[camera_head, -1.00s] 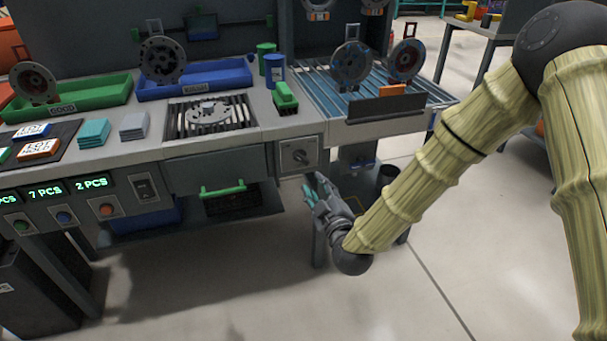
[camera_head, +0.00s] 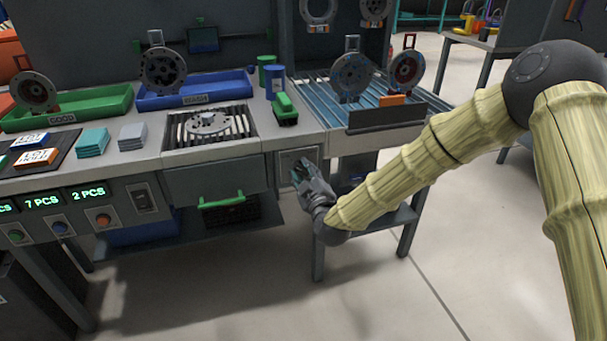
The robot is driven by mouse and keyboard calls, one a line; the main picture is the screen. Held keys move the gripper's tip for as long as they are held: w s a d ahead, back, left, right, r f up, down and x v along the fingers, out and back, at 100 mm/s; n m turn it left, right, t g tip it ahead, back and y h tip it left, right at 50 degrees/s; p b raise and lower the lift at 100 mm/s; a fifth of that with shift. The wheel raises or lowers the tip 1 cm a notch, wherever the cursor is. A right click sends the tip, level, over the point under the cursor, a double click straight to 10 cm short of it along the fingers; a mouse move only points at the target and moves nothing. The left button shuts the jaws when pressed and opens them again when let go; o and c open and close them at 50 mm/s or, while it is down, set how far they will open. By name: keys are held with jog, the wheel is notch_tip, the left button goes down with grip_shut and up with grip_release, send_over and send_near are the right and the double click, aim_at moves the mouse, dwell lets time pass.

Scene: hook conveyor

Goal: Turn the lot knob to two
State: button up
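The grey square knob panel (camera_head: 286,158) is on the front of the workbench, right of the drawer with the green handle. The round knob on it is mostly hidden behind my gripper, and its setting cannot be read. My gripper (camera_head: 300,171) is right in front of the panel, its fingers pointing up and toward it. I cannot tell whether the fingers touch the knob or how far apart they are.
The drawer's green handle (camera_head: 222,201) sticks out left of my gripper. A grey side table with a blue slatted top (camera_head: 325,95) stands to the right. A green tray (camera_head: 110,104) and blue tray (camera_head: 215,88) sit on the bench. The floor in front is clear.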

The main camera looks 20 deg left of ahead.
jog(key=shift+w+a, duration=0.1)
jog(key=shift+w, duration=0.05)
grip_shut()
